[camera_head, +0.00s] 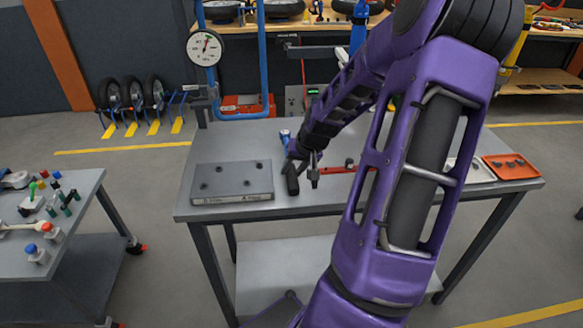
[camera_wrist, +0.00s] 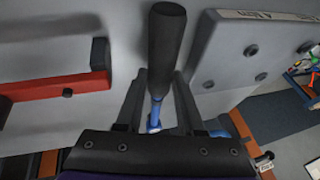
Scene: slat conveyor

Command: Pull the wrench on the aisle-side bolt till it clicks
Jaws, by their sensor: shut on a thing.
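The wrench has a black handle (camera_wrist: 166,45), which also shows in the head view (camera_head: 292,181), and a blue part (camera_wrist: 153,124). It is beside the grey bolt plate (camera_head: 232,192), on the plate's right in the head view. My gripper (camera_wrist: 158,92) is shut on the wrench below its black handle; in the head view my gripper (camera_head: 306,160) is partly hidden by my arm. The plate carries several dark bolts, one near its front right corner (camera_head: 250,182). The wrench's working end is hidden, and I see no bolt in it.
A red bar-like tool (camera_wrist: 50,98) lies on the workbench (camera_head: 300,205) on the other side of the wrench from the plate. A round gauge (camera_head: 204,47) stands behind the plate. An orange tray (camera_head: 510,167) is at the right end. A cart (camera_head: 70,245) stands left, across a gap.

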